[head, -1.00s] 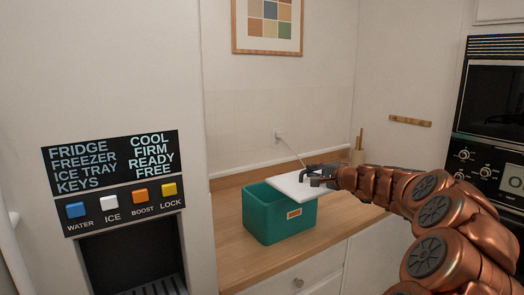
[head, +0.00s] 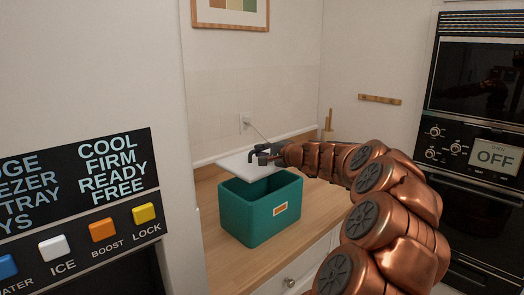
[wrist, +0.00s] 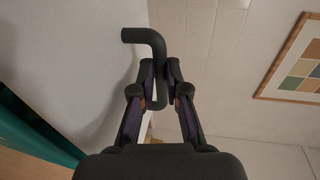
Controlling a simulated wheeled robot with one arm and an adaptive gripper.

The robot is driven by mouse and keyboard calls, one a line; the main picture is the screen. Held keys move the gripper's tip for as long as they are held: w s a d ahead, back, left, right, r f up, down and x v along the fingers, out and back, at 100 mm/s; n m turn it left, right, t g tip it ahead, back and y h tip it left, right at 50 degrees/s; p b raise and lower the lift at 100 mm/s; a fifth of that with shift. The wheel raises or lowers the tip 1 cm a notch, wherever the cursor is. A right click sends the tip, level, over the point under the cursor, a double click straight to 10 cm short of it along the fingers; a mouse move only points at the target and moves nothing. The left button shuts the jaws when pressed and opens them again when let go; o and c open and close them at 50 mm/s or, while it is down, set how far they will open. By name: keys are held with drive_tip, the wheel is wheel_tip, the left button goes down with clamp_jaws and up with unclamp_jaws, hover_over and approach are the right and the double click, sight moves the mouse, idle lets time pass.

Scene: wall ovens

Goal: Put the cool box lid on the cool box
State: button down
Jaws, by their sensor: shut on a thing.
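The cool box (head: 248,222) is a teal open-topped box with an orange label, upright on the wooden counter. The cool box lid (head: 236,168) is a flat white panel with a black bent handle (head: 254,153). In the head view it appears over the back left part of the box, and the front of the opening shows. My gripper (head: 268,156) is shut on the handle. In the wrist view the fingers (wrist: 160,85) close on the handle (wrist: 152,45), with the pale lid (wrist: 75,60) left and teal box (wrist: 35,125) lower left. Whether lid and rim touch is unclear.
A fridge panel with coloured buttons (head: 103,230) stands close at left. Black wall ovens (head: 480,150) stand at right. Bare counter (head: 225,270) lies in front of the box.

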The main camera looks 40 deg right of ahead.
sight(263, 169)
drive_tip(key=shift+f+b, duration=2)
drive_tip(key=shift+f, duration=0.75)
drive_tip(key=shift+s+a+f+b, duration=0.1)
drive_tip(key=shift+f+b, duration=0.35)
drive_tip(key=shift+b, duration=0.05)
drive_tip(key=c, duration=1.1)
unclamp_jaws()
drive_tip(key=d+v, duration=0.1)
drive_tip(key=v, duration=1.1)
drive_tip(key=shift+a, duration=0.45)
